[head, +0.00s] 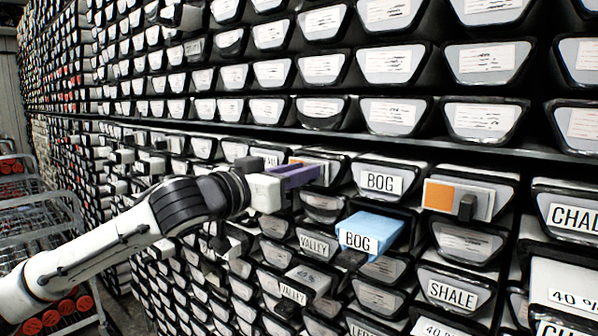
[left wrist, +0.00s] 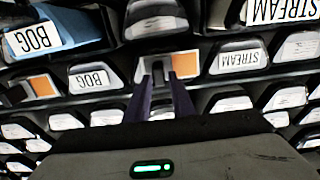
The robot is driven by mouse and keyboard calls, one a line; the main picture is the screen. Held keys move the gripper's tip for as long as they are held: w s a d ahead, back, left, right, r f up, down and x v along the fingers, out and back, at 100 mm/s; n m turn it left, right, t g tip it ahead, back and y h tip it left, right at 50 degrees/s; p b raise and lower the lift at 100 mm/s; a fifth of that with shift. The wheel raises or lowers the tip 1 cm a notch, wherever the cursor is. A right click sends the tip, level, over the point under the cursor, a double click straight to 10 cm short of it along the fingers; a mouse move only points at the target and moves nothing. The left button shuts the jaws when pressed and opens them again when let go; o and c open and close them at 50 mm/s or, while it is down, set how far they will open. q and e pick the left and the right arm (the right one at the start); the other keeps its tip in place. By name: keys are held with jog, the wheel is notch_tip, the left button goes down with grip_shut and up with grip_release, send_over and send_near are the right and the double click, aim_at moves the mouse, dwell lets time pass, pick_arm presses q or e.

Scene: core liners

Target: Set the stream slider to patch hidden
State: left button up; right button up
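The slider panel (left wrist: 185,66) by my left gripper is pale with an orange patch showing; in the left wrist view it sits between the upside-down STREAM label (left wrist: 242,60) and BOG label (left wrist: 90,80). In the head view it is mostly behind my left gripper (head: 312,172), with a bit of orange (head: 298,160) showing. My left gripper's purple fingers (left wrist: 163,78) reach the panel's front with a gap between them. The knob is hard to make out there, and whether the fingers touch it is unclear. My right gripper is not in view.
A second slider panel (head: 482,200) with an orange patch and dark knob sits right of the BOG drawer (head: 382,180). A blue BOG box (head: 370,235) sticks out below. Other drawers protrude near my arm. Wire carts (head: 40,225) stand at the left.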

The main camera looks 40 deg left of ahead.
pick_arm(q)
grip_shut()
jog(key=a, duration=0.2)
jog(key=a+b, duration=0.1)
jog(key=a, duration=0.1)
jog(key=shift+w+a, duration=0.2)
jog(key=shift+a, duration=0.2)
jog(key=shift+o, duration=1.9)
grip_release()
jog(key=shift+a, duration=0.15)
jog(key=shift+b, duration=0.3)
